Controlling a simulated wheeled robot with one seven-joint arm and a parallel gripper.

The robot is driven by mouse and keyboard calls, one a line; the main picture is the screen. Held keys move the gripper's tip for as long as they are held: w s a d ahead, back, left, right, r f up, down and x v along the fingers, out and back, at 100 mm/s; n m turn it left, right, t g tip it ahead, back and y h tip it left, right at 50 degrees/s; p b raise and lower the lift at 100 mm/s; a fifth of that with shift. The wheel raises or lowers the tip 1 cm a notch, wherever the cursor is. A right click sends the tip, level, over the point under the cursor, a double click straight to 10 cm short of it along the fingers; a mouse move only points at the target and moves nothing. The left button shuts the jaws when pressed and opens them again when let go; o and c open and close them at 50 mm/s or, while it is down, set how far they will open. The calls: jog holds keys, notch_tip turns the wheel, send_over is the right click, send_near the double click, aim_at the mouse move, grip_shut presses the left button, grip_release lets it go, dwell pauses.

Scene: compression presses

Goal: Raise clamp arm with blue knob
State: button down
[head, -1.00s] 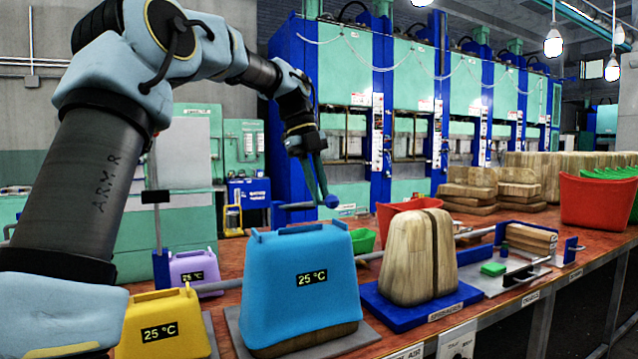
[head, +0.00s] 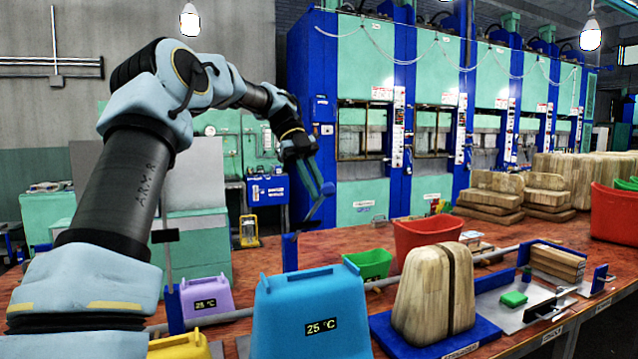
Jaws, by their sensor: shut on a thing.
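The blue knob (head: 328,188) is at the upper end of a clamp arm (head: 314,214) behind the blue bin-shaped cover. The clamp arm slopes up to the right from its blue post (head: 290,252). My gripper (head: 319,184) reaches down from the upper left and is shut on the blue knob. The fingers are small in the view and partly cover the knob.
A blue cover (head: 300,310) reading 25 °C stands in front, with purple (head: 205,297) and yellow (head: 180,347) ones to the left. A split wooden block (head: 430,290), green bin (head: 368,265) and red bin (head: 425,235) stand to the right.

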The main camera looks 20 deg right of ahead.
jog(key=shift+w+r, duration=0.2)
jog(key=shift+w, duration=0.05)
dwell(0.3)
jog(key=c, duration=0.9)
grip_release()
jog(key=shift+f, duration=0.1)
